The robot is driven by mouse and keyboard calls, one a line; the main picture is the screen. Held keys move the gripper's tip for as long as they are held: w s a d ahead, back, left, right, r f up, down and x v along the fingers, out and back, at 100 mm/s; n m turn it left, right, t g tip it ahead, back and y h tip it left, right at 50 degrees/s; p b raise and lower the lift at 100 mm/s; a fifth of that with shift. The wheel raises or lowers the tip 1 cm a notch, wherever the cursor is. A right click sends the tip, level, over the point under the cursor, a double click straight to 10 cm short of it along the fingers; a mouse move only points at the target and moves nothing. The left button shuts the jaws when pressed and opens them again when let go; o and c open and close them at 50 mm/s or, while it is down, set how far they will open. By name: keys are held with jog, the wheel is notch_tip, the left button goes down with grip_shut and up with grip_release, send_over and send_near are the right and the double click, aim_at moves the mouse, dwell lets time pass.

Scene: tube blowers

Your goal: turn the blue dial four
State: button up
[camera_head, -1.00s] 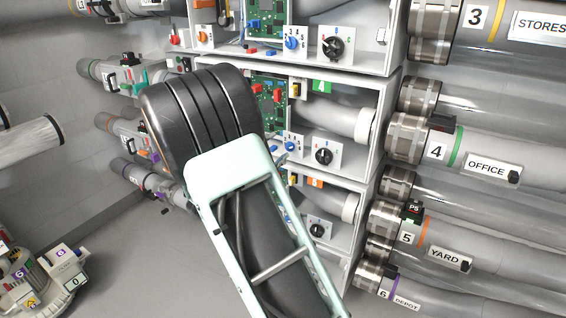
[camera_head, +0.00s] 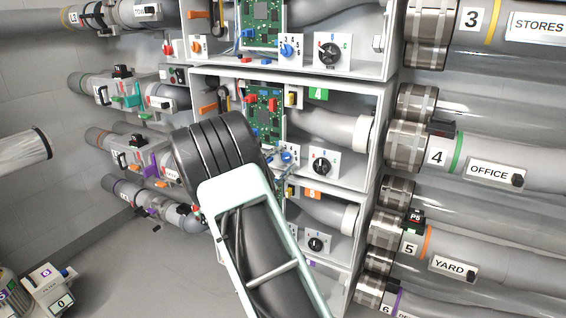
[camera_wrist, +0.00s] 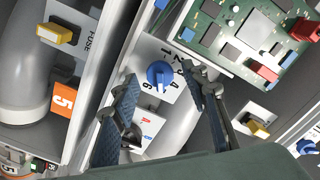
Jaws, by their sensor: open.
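The blue dial (camera_head: 286,157) of bay four sits on a white plate below the circuit board, beside my arm in the head view. In the wrist view the blue dial (camera_wrist: 160,74) is on its numbered white plate, between my two fingers. My gripper (camera_wrist: 160,92) is open, with one finger on each side of the dial. I cannot tell whether either finger touches it. In the head view my arm hides the gripper. The green 4 label (camera_head: 318,94) marks the bay.
A circuit board (camera_wrist: 250,32) with red and blue parts is right of the dial. A yellow FUSE switch (camera_wrist: 55,34) and an orange 5 label (camera_wrist: 65,98) are left, past a panel edge. A black dial (camera_head: 322,165) is right of the blue one. Tubes (camera_head: 470,165) line the right.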

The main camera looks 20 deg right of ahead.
jog(key=shift+w+d, duration=0.15)
jog(key=shift+d, duration=0.05)
grip_shut()
dwell(0.3)
jog(key=shift+r+n+p, duration=0.1)
jog(key=shift+n+p, duration=0.3)
jog(key=n+p, duration=0.2)
jog(key=shift+a+r+n, duration=0.1)
jog(key=shift+n, duration=0.3)
jog(key=shift+n+p, duration=1.15)
jog(key=shift+n, duration=0.85)
jog(key=shift+f, duration=0.2)
